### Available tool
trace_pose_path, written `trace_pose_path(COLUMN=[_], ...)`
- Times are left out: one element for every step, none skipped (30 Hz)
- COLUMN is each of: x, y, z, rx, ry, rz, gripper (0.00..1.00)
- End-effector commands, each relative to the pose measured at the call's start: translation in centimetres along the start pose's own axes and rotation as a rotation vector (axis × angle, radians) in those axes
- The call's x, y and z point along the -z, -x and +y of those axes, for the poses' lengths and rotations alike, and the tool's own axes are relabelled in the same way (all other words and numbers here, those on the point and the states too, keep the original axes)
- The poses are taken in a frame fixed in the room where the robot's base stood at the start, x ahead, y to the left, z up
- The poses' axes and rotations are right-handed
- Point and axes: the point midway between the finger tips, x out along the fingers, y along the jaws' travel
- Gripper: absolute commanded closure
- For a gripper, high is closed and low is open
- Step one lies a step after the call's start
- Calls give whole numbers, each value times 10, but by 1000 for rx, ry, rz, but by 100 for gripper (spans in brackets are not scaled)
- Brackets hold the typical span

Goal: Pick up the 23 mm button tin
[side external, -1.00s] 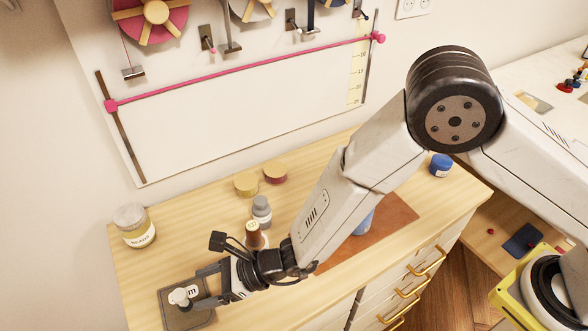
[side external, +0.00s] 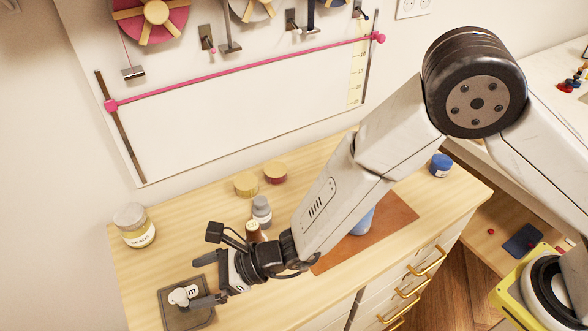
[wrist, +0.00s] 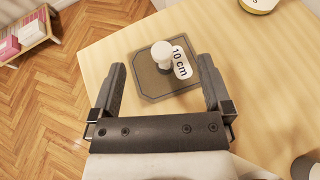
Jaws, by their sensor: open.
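I cannot tell which container is the 23 mm button tin, as no such label is readable. A low yellow tin (side external: 246,185) and a low dark red tin (side external: 275,173) with tan tops stand side by side at the back of the wooden top. A small blue tin (side external: 440,165) stands at the far right. My gripper (side external: 195,283) is open and empty over the grey tray (side external: 172,317), far from these tins. In the wrist view a white knobbed piece (wrist: 161,52) with a "10 cm" tag (wrist: 181,62) sits on the tray, ahead of and between the fingertips.
A labelled glass jar (side external: 134,227) stands at the left. A grey bottle (side external: 261,209) and a brown-topped bottle (side external: 254,232) stand close behind my wrist. A brown mat (side external: 390,218) with a blue object (side external: 363,222) lies under my arm. The wood between jar and tins is clear.

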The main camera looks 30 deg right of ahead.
Motion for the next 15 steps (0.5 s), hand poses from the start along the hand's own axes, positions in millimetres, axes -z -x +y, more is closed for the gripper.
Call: trace_pose_path(x=[-8,-13,-21,-26,-31,-38,-46,-52,-60,-66,-71,-79,-85,-90,-97], y=[3,5,8,10,13,16,18,21,24,27,29,32,35,37,40], z=[0,0,0,0,0,0,0,0,0,0,0,0,0,0,0], rx=[1,1,1,1,1,1,1,1,1,1,1,1,1,1,1], ry=[1,1,2,2,2,2,2,2,2,3,2,1,3,2,2], rz=[-2,-3,-4,-4,-3,-3,-5,-4,-4,-4,-3,-4,-4,-4,-4], gripper=[0,0,0,0,0,0,0,0,0,0,0,0,0,0,0])
